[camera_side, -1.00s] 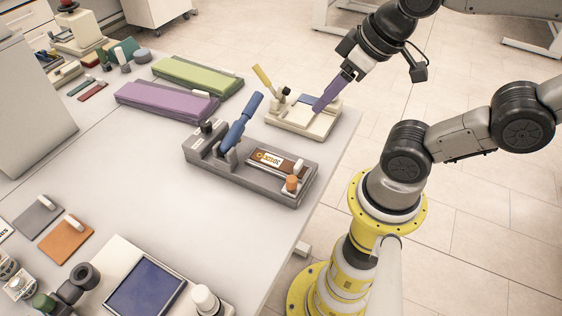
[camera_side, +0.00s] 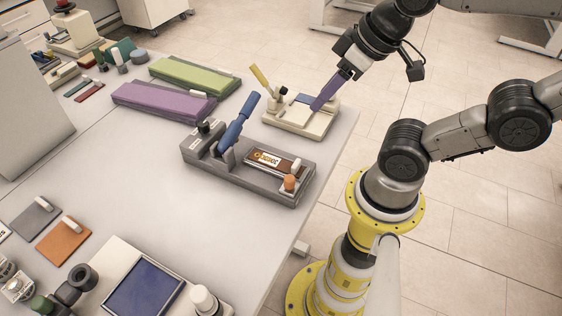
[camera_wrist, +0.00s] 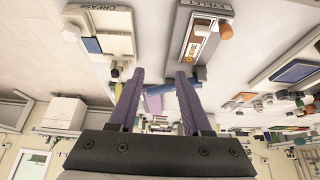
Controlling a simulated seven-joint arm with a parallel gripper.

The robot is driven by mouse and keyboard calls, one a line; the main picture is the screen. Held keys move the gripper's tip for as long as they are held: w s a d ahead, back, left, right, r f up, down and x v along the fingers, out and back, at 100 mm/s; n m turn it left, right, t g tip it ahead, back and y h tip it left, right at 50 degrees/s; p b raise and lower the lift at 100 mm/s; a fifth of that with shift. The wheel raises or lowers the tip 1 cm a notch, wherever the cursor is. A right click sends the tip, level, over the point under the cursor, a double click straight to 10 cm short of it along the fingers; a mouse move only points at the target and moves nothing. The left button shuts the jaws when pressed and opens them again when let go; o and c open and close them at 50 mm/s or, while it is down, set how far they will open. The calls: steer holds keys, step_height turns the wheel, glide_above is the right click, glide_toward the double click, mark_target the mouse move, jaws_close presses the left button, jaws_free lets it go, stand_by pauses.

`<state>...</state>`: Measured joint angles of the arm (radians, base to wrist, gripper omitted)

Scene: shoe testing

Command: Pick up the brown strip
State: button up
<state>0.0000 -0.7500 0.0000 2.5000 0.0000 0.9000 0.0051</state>
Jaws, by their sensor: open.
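The brown strip (camera_side: 266,158) carries a white label with dark lettering and lies in the grey fixture with the blue lever (camera_side: 238,120). In the wrist view the brown strip (camera_wrist: 199,35) lies right of centre near the top. My gripper (camera_side: 318,107) has purple fingers and hangs over the cream fixture with the yellow handle, behind and to the right of the strip. In the wrist view the fingers of my gripper (camera_wrist: 159,78) stand apart with nothing held between them. My gripper is clear of the strip.
The cream fixture (camera_side: 282,124) stands behind the grey fixture (camera_side: 224,172). An orange knob (camera_side: 290,183) rises near the strip's right end. Purple (camera_side: 165,102) and green (camera_side: 196,76) long blocks lie behind. The white table is bare left of the grey fixture.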

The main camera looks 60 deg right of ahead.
steer(key=m, duration=0.2)
steer(key=r+m+g, duration=0.2)
steer(key=m+g, duration=0.4)
steer(key=m, duration=1)
glide_above(295, 165)
step_height(295, 165, down, 14)
steer(key=shift+r, duration=0.2)
jaws_close()
